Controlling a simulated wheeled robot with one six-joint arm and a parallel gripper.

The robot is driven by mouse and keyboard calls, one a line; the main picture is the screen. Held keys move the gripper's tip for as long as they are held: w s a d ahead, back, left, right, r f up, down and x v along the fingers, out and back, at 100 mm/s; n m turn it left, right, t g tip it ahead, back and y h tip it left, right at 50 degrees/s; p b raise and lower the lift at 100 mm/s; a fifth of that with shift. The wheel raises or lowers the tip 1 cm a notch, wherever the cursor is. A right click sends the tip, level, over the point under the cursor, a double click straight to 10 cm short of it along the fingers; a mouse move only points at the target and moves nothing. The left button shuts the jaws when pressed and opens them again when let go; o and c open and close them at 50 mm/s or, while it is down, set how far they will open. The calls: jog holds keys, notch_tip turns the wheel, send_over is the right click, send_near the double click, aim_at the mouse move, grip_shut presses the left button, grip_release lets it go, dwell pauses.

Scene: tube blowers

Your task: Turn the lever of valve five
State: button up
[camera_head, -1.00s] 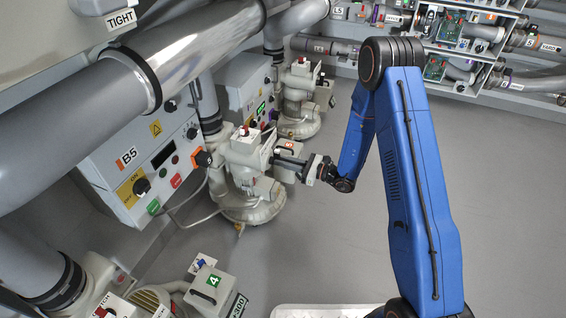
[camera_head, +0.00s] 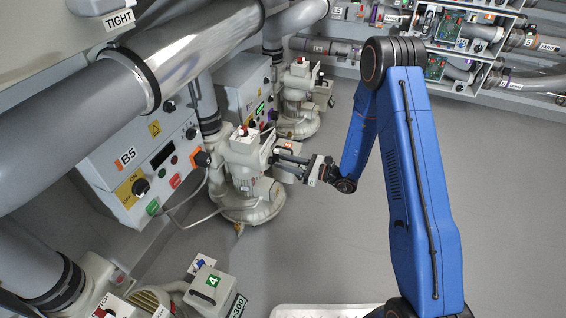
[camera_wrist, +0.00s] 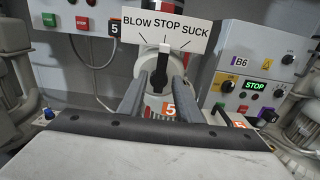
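The valve five unit (camera_head: 247,155) is the pale machine beside the B5 control box in the head view. In the wrist view its lever (camera_wrist: 161,72) is black, stands roughly upright and points at STOP on the white BLOW STOP SUCK sign (camera_wrist: 167,31). Orange labels with a 5 (camera_wrist: 169,110) show below the lever. My gripper (camera_wrist: 158,92) is open, with one finger on each side of the lever's lower part. I cannot tell whether either finger touches it. In the head view my gripper (camera_head: 290,165) reaches the unit from the right.
The B5 box (camera_head: 150,157) is left of the unit. The B6 box (camera_wrist: 258,83) is at the right in the wrist view. The valve four unit (camera_head: 210,288) is at the front. Large pipes (camera_head: 190,50) run overhead at left. The grey floor (camera_head: 320,245) is mostly clear.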

jog(key=v, duration=1.6)
jog(key=shift+d, duration=0.25)
jog(key=shift+s, duration=0.1)
jog(key=s+a+r+n+g+h, duration=0.2)
jog(key=s+r+n+g+h, duration=0.3)
jog(key=s+r+n+g, duration=0.75)
jog(key=s+d+r+n+t+h, duration=0.4)
jog(key=s+d+r, duration=0.4)
jog(key=s, duration=0.3)
jog(key=s+d+r+n+t+h, duration=0.5)
jog(key=s+d+r+t+h, duration=0.2)
jog(key=s+r, duration=0.3)
jog(key=shift+s+d+r+h, duration=0.2)
jog(key=shift+s+d+h, duration=0.2)
jog(key=shift+d+h, duration=0.1)
jog(key=shift+n, duration=0.25)
